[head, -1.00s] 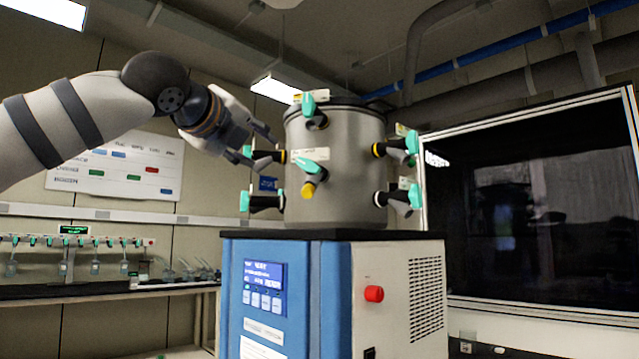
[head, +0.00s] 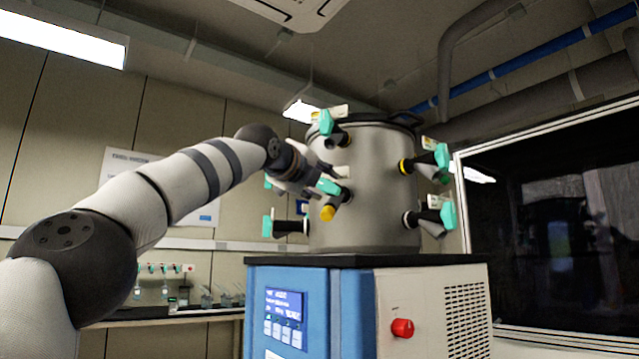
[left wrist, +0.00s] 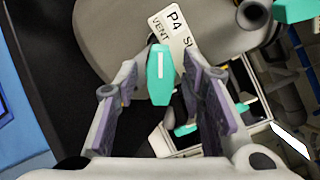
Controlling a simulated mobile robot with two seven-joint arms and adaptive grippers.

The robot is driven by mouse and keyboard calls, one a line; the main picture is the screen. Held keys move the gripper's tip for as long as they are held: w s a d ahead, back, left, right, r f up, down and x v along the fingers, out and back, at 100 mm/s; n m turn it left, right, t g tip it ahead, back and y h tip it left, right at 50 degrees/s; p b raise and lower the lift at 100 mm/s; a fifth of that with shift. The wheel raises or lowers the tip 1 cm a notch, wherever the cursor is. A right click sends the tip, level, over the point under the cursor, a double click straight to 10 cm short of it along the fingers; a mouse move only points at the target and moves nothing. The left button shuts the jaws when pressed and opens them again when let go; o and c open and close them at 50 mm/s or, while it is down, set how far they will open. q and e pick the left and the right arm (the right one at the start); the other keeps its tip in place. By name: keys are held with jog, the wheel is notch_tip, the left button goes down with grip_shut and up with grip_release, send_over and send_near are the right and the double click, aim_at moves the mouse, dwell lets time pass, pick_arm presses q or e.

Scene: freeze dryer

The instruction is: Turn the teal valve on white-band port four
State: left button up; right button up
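A teal valve handle with a white stripe (left wrist: 160,76) stands between my left gripper's spread fingers (left wrist: 158,68) in the left wrist view. A gap shows on both sides of it. A white label (left wrist: 172,32) beside it reads P4 and VENT. In the head view my left gripper (head: 326,180) is at the front of the grey drum (head: 375,190), around the front teal valve (head: 328,187), which it partly covers. That valve's stem has a yellow end (head: 327,213). Its band colour is hidden. My right gripper is not in view.
Other teal valves ring the drum: one above (head: 326,122), two at right (head: 442,155) (head: 449,215), one lower left (head: 267,225). The drum stands on a blue and white cabinet with a red knob (head: 402,327). A glass-fronted box (head: 560,220) stands at right.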

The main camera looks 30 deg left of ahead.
pick_arm(q)
jog(key=shift+w, duration=0.15)
grip_shut()
dwell(0.4)
jog(key=m, duration=0.6)
jog(key=shift+d+r, duration=0.1)
jog(key=m, duration=0.5)
jog(key=shift+d, duration=0.1)
jog(key=shift+m, duration=0.5)
